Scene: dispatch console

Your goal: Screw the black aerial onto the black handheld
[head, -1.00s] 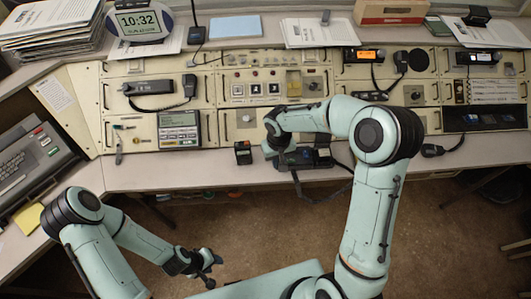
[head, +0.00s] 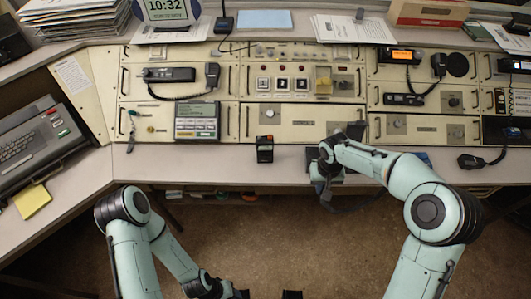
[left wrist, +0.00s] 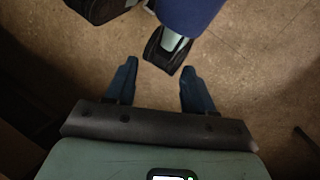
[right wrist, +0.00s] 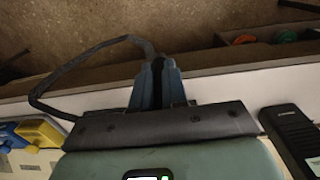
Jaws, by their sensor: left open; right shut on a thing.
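The black handheld (head: 264,149), with a red mark at its top, is on the front strip of the desk; it also shows in the right wrist view (right wrist: 294,138). My right gripper (head: 322,190) is at the desk's front edge, to the right of the handheld and apart from it. In the right wrist view its fingers (right wrist: 158,65) are shut on a dark piece, and a black cord (right wrist: 75,57) loops from them. I cannot tell whether the piece is the aerial. My left gripper (left wrist: 158,68) is open and empty above the floor, low in the head view.
The console panel (head: 300,122) with radios and a keypad unit (head: 197,121) rises behind the handheld. A yellow and blue thing (right wrist: 38,131) lies on the desk in the right wrist view. A fist microphone (head: 472,161) is at the right. The desk left of the handheld is clear.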

